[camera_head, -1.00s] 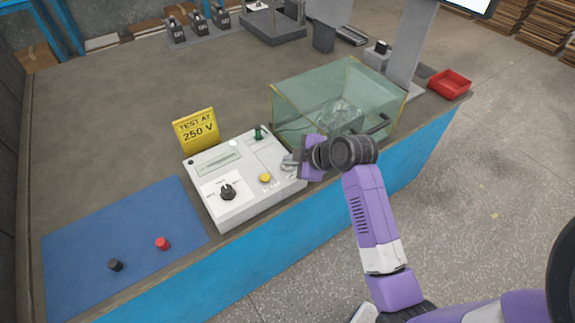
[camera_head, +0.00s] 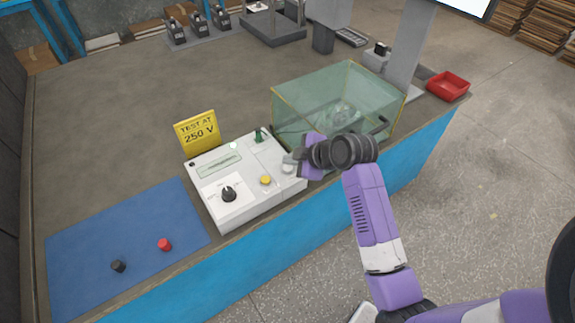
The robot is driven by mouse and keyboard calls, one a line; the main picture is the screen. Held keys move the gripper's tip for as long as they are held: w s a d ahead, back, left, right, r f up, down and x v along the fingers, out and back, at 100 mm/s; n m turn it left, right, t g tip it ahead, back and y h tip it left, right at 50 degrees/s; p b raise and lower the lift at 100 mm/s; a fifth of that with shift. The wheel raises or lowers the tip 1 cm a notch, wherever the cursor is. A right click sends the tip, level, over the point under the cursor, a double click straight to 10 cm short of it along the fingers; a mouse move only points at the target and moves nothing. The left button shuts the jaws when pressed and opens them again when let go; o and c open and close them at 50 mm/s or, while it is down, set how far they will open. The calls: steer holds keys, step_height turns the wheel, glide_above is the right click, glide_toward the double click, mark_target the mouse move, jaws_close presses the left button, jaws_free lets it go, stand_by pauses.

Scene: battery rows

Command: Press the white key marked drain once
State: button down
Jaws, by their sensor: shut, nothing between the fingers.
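The tester box (camera_head: 231,213) is a pale case near the bench's front edge. A round whitish key (camera_head: 287,169) sits at its right end, right of a yellow key (camera_head: 265,180). Its marking is too small to read, so I cannot confirm that it is the drain key. My gripper (camera_head: 290,158) is shut and empty, with its fingertips at or just above the whitish key. I cannot tell whether they touch it. The box also has a black knob (camera_head: 228,194), a green lever (camera_head: 258,135), a display (camera_head: 219,165) and a small white round part (camera_head: 233,145).
A glass enclosure (camera_head: 330,95) stands behind and right of my gripper, close to my wrist. A yellow "TEST AT 250 V" sign (camera_head: 197,132) stands behind the box. A blue mat (camera_head: 100,230) holds a black (camera_head: 118,266) and a red cap (camera_head: 164,244). A red tray (camera_head: 448,86) lies right.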

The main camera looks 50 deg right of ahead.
mark_target(290, 169)
steer(key=shift+r, duration=0.1)
step_height(290, 169, up, 5)
steer(key=p, duration=0.4)
stand_by(1.1)
